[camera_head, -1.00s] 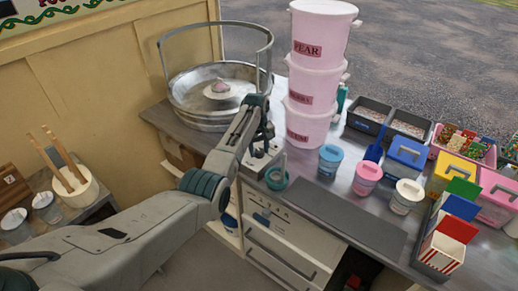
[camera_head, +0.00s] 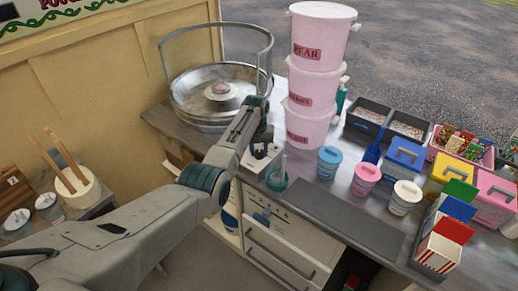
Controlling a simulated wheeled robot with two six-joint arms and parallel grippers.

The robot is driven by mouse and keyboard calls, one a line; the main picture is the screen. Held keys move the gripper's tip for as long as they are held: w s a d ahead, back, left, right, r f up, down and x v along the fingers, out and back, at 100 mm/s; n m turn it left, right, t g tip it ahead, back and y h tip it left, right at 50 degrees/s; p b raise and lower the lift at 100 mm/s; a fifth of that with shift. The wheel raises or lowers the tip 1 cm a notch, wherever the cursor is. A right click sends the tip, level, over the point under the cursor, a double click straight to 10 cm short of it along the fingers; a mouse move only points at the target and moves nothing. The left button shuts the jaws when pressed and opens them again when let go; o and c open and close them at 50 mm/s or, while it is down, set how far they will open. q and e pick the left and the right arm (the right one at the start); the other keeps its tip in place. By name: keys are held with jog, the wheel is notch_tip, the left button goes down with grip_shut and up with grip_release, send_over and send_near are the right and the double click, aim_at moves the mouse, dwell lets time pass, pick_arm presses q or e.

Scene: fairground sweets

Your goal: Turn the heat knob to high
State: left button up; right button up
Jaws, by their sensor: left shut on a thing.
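The heat knob itself is hidden behind my left gripper. A small metal control box (camera_head: 258,163) sits on the counter in front of the candy floss machine's round metal bowl (camera_head: 185,98). My left gripper (camera_head: 262,146) is over this box, pointing down, with its fingers close together at the box's top. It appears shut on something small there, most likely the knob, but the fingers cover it. The knob's setting cannot be read. My right gripper is not in view.
A teal cup with a scoop (camera_head: 276,180) stands just right of the box. Stacked pink tubs (camera_head: 311,90) rise behind it. Lidded jars, including a blue one (camera_head: 328,163), stand farther right. A dark mat (camera_head: 345,220) lies clear along the front of the counter.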

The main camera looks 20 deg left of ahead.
pick_arm(q)
jog(key=m, duration=0.4)
jog(key=shift+w+m, duration=0.1)
jog(key=shift+m, duration=0.2)
jog(key=m, duration=0.4)
jog(key=shift+r+m+g, duration=0.1)
jog(key=shift+m+g, duration=0.2)
jog(key=m, duration=0.9)
jog(key=shift+w, duration=0.1)
jog(key=shift+y, duration=0.3)
jog(key=shift+m, duration=0.5)
jog(key=o, duration=1)
jog(key=shift+c, duration=0.2)
